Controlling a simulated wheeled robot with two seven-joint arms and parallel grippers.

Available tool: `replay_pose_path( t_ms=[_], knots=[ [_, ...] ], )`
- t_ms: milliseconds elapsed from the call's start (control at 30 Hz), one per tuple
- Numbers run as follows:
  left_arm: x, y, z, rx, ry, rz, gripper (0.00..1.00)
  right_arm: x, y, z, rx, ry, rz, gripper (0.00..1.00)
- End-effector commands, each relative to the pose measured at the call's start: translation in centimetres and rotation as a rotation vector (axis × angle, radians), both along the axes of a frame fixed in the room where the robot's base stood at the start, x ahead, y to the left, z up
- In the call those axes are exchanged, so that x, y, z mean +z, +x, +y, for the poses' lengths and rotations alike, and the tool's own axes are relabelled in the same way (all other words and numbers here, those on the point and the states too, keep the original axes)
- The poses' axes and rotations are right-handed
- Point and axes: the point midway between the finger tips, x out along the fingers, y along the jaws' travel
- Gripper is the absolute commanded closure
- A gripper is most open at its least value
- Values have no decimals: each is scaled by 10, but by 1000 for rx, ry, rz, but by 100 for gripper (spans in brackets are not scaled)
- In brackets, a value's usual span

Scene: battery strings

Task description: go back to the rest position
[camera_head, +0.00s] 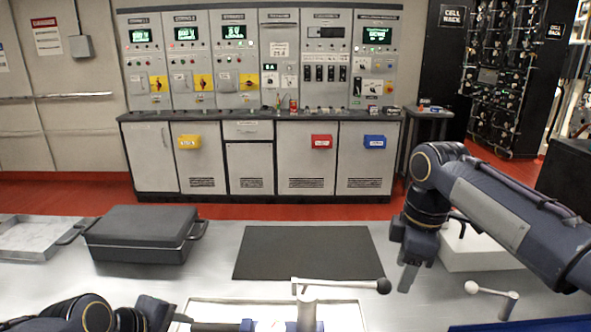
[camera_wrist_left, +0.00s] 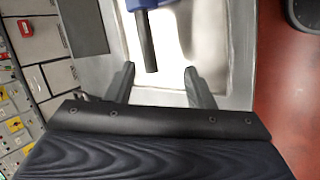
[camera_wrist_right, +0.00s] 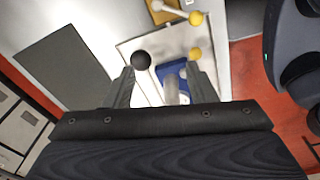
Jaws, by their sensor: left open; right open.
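My right gripper (camera_head: 408,272) hangs from the right arm over the worktop, right of the black mat. In the right wrist view its fingers (camera_wrist_right: 160,70) are open and apart. A black ball knob (camera_wrist_right: 141,60) and a grey post (camera_wrist_right: 171,90) show between or beyond them; no grip on either shows. My left arm enters at the bottom left of the head view, its gripper partly cut off by the edge. In the left wrist view its fingers (camera_wrist_left: 158,70) are open. A blue part with a black rod (camera_wrist_left: 147,50) shows beyond and between the fingertips.
The worktop holds a black lidded case (camera_head: 140,235), a metal tray (camera_head: 28,236), a black mat (camera_head: 308,252) and a light box (camera_head: 482,248). A lever with a black knob (camera_head: 340,285) and another with a white knob (camera_head: 490,290) stand near the front. Cabinets (camera_head: 250,160) line the back.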

Motion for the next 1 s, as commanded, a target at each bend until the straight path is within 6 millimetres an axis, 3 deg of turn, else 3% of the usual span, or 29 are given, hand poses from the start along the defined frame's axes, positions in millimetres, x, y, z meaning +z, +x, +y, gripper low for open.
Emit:
replay_pose_path(
  t_ms=[67, 200, 400, 500, 700, 1000],
  knots=[
    [15, -24, 1, -115, 85, -36, 52, 9, -37, -17, -178, 61, -36, 49],
    [26, -67, 0, -342, 231, -92, 52, -1, -101, -31, -525, 200, -74, 49],
    [30, -121, -3, -651, 404, -177, 52, -37, -181, -28, -1008, 425, -86, 49],
    [29, -139, -6, -770, 461, -211, 52, -56, -207, -21, -1190, 519, -78, 49],
    [25, -156, -9, -889, 516, -250, 52, -78, -228, -11, -1370, 616, -62, 49],
    [24, -157, -9, -898, 520, -252, 52, -81, -230, -10, -1384, 622, -58, 49]
  ],
)
